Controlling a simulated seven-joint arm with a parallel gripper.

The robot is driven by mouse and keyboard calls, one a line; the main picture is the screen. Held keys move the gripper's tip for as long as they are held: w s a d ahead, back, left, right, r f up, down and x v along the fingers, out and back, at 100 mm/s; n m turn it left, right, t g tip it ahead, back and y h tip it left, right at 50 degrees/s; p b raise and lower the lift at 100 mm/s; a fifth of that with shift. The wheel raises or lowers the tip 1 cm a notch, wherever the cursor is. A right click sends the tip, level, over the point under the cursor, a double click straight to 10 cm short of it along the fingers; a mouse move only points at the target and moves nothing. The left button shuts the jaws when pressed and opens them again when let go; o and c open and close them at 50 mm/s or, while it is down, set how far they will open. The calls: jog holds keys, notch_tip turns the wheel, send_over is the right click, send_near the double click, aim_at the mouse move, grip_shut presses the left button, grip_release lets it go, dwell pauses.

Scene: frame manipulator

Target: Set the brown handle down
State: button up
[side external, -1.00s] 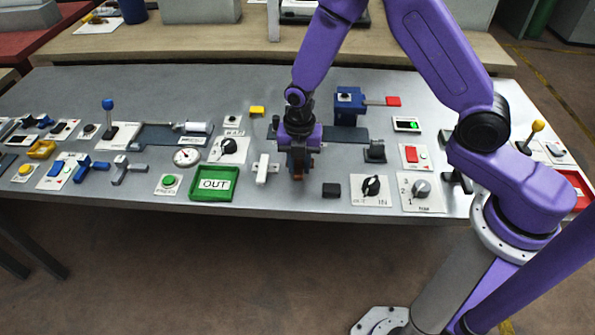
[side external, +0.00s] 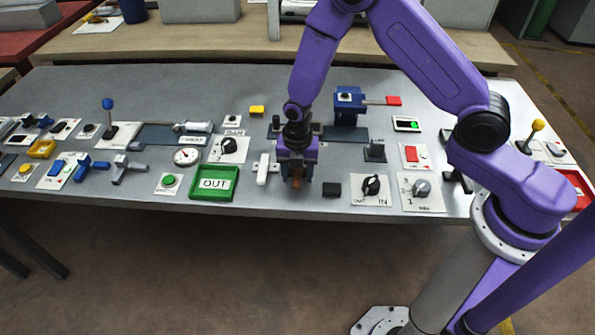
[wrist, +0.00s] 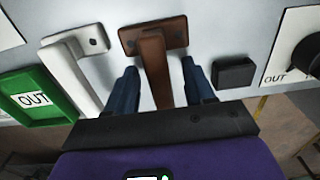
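The brown handle (wrist: 156,68) has a screwed base plate at the surface of the grey table and a bar that reaches from it toward the wrist camera. In the side view only a small brown part (side external: 297,183) shows below my gripper (side external: 297,171). In the wrist view the two blue fingers of my gripper (wrist: 158,66) stand on either side of the bar, with a visible gap on both sides. The gripper is open around the handle and does not clamp it. The bar's near end is hidden behind the gripper body.
A white handle (wrist: 72,68) stands close to the left finger, with the green OUT tray (wrist: 33,95) beyond it. A black block (wrist: 234,73) lies just right of the right finger. A dial plate (side external: 371,189) is further right. The table's front edge is near.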

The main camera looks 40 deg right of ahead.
notch_tip(320, 180, up, 11)
jog(key=s+d+r+m, duration=0.2)
jog(key=s+r+m, duration=0.2)
jog(key=s, duration=0.5)
jog(key=s+d+r+m, duration=0.3)
jog(key=s+r+m, duration=0.1)
jog(key=s, duration=0.5)
jog(key=s+d+r+m, duration=0.3)
jog(key=s+m, duration=0.3)
jog(key=s, duration=0.3)
jog(key=shift+s+d+r, duration=0.15)
jog(key=shift+s+r, duration=0.2)
jog(key=shift+r, duration=0.15)
